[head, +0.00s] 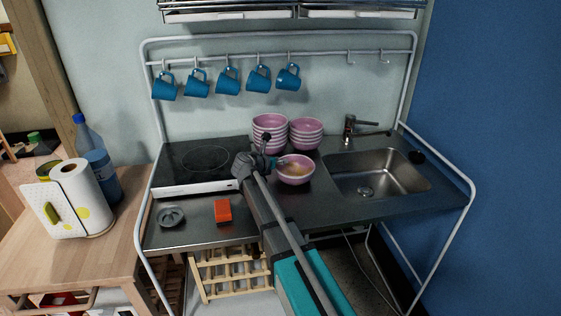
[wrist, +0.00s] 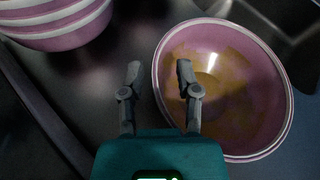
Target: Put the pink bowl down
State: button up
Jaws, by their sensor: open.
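A pink bowl (head: 295,170) with a pale rim and a yellowish stain inside sits on the dark counter, between the cooktop and the sink. It also fills the right side of the wrist view (wrist: 240,85). My gripper (wrist: 157,72) is open at the bowl's left edge. Its right finger overlaps the bowl's inside in the picture and its left finger is outside, over the counter. I cannot tell whether either finger touches the bowl. In the head view my gripper (head: 278,162) is beside the bowl, partly hidden by my arm.
Two stacks of pink bowls, a left stack (head: 269,133) and a right stack (head: 306,134), stand close behind. The sink (head: 385,172) is right, with a faucet (head: 350,128). The cooktop (head: 180,165), an orange sponge (head: 223,211) and a grey round item (head: 171,216) are left.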

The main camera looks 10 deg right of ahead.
jog(key=p+v, duration=0.4)
jog(key=v, duration=0.8)
jog(key=shift+o, duration=0.2)
dwell(0.4)
